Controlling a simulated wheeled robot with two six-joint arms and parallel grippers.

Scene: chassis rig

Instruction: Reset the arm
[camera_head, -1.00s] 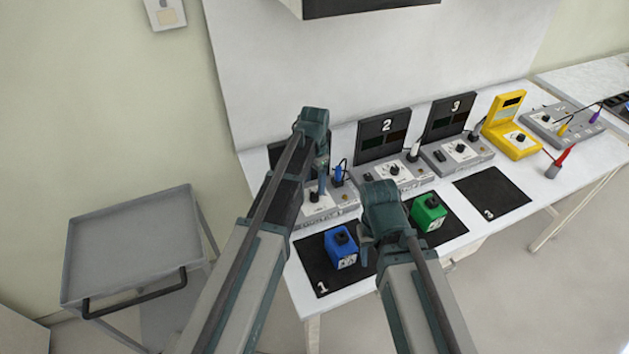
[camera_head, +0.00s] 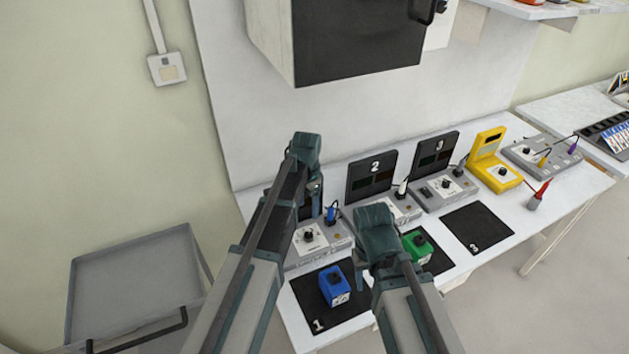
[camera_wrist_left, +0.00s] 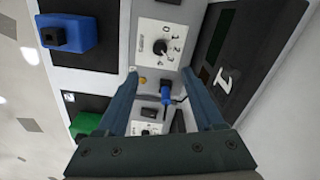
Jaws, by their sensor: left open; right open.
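My left arm comes in from the left, and its gripper (camera_head: 315,190) is over the first grey unit (camera_head: 322,248) at the back of the bench. In the left wrist view the left gripper (camera_wrist_left: 160,72) is open and empty. A dial and a blue plug (camera_wrist_left: 167,95) show between its fingers, below them. My right gripper (camera_head: 364,272) is open beside the green block (camera_head: 420,246); its fingers are partly hidden by its own wrist. The blue block (camera_head: 334,287) stands on black mat 1 (camera_head: 318,323), left of the right gripper.
Grey units 2 (camera_head: 392,206) and 3 (camera_head: 447,185) and a yellow device (camera_head: 497,168) line the back of the white bench (camera_head: 567,193). Mat 3 (camera_head: 476,229) is bare. A dark-fronted cabinet (camera_head: 355,45) hangs above. A grey cart (camera_head: 130,280) stands left.

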